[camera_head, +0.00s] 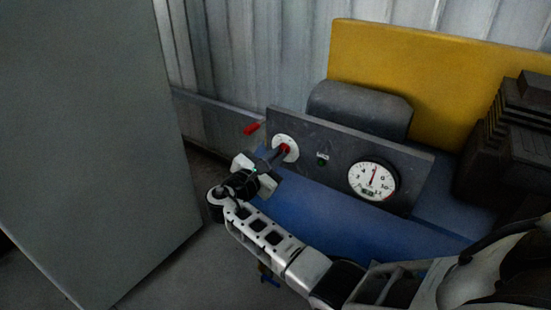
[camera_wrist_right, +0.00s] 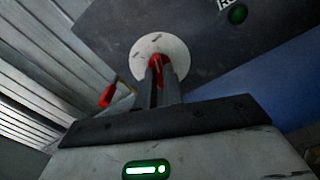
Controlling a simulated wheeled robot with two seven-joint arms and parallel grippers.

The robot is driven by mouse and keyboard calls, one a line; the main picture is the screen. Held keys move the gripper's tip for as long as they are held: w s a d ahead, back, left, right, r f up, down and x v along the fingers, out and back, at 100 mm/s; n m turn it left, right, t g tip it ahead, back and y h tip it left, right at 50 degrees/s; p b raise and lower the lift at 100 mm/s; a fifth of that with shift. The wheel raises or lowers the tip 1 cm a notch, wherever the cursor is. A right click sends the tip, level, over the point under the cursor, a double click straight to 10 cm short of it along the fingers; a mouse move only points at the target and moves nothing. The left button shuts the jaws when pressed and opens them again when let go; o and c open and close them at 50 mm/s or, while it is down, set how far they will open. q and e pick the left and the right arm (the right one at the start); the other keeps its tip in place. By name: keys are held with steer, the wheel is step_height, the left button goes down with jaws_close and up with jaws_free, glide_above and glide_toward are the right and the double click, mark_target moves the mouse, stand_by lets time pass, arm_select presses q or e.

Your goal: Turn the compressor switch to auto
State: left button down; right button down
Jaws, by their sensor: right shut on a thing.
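The compressor's dark control panel (camera_head: 335,158) carries a red rotary switch (camera_head: 286,148) on a round white plate (camera_head: 278,140) at its left end. My right gripper (camera_head: 277,156) reaches the switch from the front and is shut on it. In the right wrist view both fingers (camera_wrist_right: 160,85) stand on either side of the red switch (camera_wrist_right: 156,62), in front of the white plate (camera_wrist_right: 137,50). The fingers partly hide the switch and the plate's markings, so its setting cannot be read. My left gripper is not in view.
A pressure gauge (camera_head: 373,181) and a small green lamp (camera_head: 322,161) sit right of the switch. A red handle (camera_head: 252,128) sticks out left of the panel. The blue tank (camera_head: 325,215) lies below. A grey cabinet (camera_head: 95,130) stands at left.

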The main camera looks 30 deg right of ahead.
steer(key=shift+f+m, duration=0.1)
steer(key=shift+m, duration=0.6)
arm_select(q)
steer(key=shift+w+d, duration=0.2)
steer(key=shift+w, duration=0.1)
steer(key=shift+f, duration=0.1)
arm_select(e)
steer(key=c, duration=1.5)
jaws_free()
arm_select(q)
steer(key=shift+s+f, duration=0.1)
arm_select(e)
steer(key=shift+a, duration=0.1)
